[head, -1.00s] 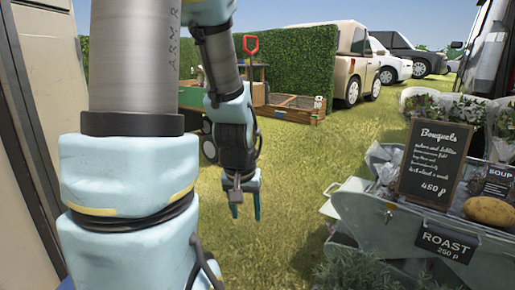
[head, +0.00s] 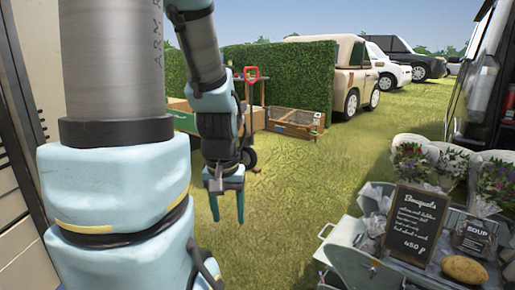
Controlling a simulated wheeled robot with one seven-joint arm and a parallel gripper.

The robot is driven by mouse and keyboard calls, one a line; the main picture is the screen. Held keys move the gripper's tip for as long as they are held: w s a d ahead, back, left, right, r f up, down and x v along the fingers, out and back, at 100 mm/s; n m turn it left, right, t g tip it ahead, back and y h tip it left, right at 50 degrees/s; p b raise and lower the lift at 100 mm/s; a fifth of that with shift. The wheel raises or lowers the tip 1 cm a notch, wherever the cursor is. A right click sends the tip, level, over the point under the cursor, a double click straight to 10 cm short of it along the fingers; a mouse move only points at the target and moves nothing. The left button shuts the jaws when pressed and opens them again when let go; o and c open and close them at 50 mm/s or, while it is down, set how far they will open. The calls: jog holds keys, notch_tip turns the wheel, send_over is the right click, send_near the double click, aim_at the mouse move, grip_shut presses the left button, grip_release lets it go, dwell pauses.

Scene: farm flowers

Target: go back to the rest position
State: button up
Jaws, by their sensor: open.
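My gripper (head: 227,207) hangs at the end of my arm, pointing down over the grass, left of the middle of the head view. Its two blue fingers are apart, with nothing between them. It is clear of the stall on the right and of the wooden boxes behind it. My upper arm fills the left of the view and hides what lies behind it.
A grey stall counter (head: 350,268) at the lower right carries a Bouquets chalkboard (head: 413,226), a SOUP sign (head: 474,241) and a potato (head: 464,269). Wrapped bouquets (head: 411,160) stand behind. A wooden planter (head: 297,121), hedge (head: 290,72) and parked cars (head: 356,75) are farther back. Open grass lies between.

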notch_tip(320, 180, up, 16)
jog(key=p, duration=1.3)
jog(key=shift+p, duration=0.35)
